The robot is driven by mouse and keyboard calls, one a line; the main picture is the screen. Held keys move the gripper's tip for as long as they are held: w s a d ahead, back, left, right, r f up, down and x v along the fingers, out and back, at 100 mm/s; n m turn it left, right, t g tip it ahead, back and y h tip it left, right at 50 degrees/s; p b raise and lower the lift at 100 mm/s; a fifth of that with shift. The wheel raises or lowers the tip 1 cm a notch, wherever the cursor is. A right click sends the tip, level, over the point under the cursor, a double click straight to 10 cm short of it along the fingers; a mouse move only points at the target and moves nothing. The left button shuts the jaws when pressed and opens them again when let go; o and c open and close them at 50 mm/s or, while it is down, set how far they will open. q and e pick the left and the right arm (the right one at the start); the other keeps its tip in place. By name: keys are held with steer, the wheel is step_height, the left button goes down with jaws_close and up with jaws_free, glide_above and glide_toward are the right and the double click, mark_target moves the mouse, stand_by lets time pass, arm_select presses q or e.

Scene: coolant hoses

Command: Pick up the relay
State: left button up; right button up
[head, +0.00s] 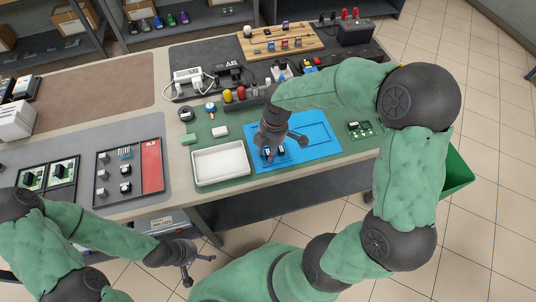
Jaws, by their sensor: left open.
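My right gripper (272,152) points down over the blue mat (318,133). A small blue board with dark and pale parts shows just below its fingertips. The gripper hides part of this board, and I cannot tell whether the fingers are open or touch anything. I cannot make out for certain which small part is the relay. Small dark and grey block-shaped parts sit in the tray marked OLD (151,165) at the left. My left gripper (198,273) is open and empty, low in front of the bench edge, apart from everything on the bench.
An empty white tray (220,164) stands left of the blue mat. A green circuit board (359,130) lies at the mat's right. A white power strip (190,80), coloured-handled tools and a wooden rack (280,41) fill the back. A green bin (457,172) stands right of the bench.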

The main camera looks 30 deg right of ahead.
mark_target(267, 152)
steer(key=c, duration=0.7)
steer(key=shift+o, duration=0.2)
steer(key=shift+r, duration=0.1)
steer(key=shift+r+p, duration=0.3)
steer(key=shift+r, duration=0.25)
step_height(267, 152, up, 2)
steer(key=shift+r+p, duration=0.1)
steer(key=shift+p, duration=0.35)
steer(key=s+r+p, duration=0.5)
steer(key=s+r, duration=0.4)
steer(key=s, duration=0.5)
steer(key=shift+d+r+p, duration=0.15)
steer(key=shift+r+p, duration=0.15)
